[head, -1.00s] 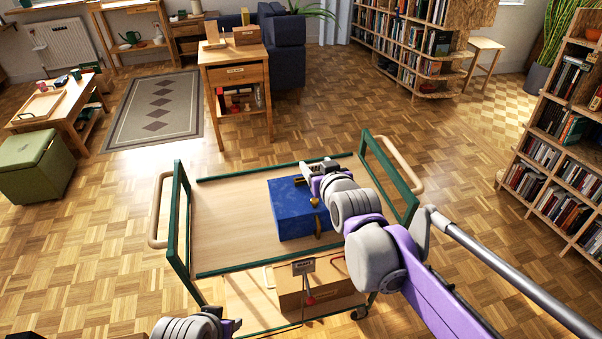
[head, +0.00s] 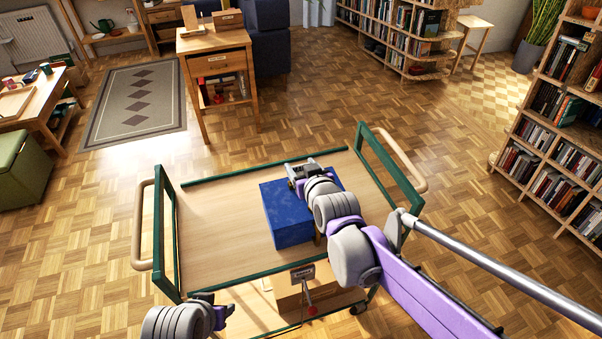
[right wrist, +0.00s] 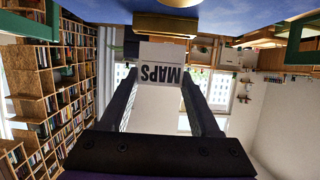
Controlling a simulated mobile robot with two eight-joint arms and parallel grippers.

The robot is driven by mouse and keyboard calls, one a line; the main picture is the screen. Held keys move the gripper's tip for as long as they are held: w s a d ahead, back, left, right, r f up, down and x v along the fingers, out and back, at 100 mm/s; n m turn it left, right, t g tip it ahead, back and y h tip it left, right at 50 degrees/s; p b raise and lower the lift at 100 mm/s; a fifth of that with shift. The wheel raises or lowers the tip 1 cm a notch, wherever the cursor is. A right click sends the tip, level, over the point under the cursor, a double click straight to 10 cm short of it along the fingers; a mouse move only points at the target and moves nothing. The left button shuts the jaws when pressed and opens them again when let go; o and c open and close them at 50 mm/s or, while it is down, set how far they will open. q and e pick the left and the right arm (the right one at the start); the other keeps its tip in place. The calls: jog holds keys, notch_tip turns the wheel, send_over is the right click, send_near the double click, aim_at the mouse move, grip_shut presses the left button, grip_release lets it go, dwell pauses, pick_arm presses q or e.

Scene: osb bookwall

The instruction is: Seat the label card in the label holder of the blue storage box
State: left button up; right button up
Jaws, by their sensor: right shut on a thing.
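The blue storage box (head: 286,226) stands on the wooden cart top. My right gripper (head: 291,172) is at its far side in the head view. In the right wrist view, which looks upside down, the fingers (right wrist: 160,92) are shut on a white label card (right wrist: 160,64) reading MAPS. The card's edge is at the brass label holder (right wrist: 165,25) on the blue box. I cannot tell whether the card is inside the holder or just in front of it.
The cart top (head: 215,225) is bare left of the box. Green rails (head: 390,165) and side handles bound the cart. A brown box (head: 290,300) is on the lower shelf. A wooden stand (head: 215,75) and bookshelves (head: 560,130) stand farther off, with open floor between.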

jog(key=shift+f, duration=1.05)
grip_shut()
jog(key=o, duration=1.3)
grip_release()
jog(key=p+v, duration=0.1)
jog(key=v, duration=1.1)
jog(key=s+d+f+m+g+h, duration=0.1)
jog(key=s+d+f+g, duration=0.1)
jog(key=s+d+f, duration=0.2)
jog(key=s+d+f+m+g+h, duration=0.1)
jog(key=s+d+f+g, duration=0.2)
jog(key=s, duration=0.6)
jog(key=s+d+f+m+g+h, duration=0.1)
jog(key=s+d+f+g+h, duration=0.1)
jog(key=s+d+f, duration=0.4)
jog(key=shift+s+d+m+g, duration=0.3)
jog(key=shift+s+d+g, duration=0.15)
jog(key=shift+d, duration=0.1)
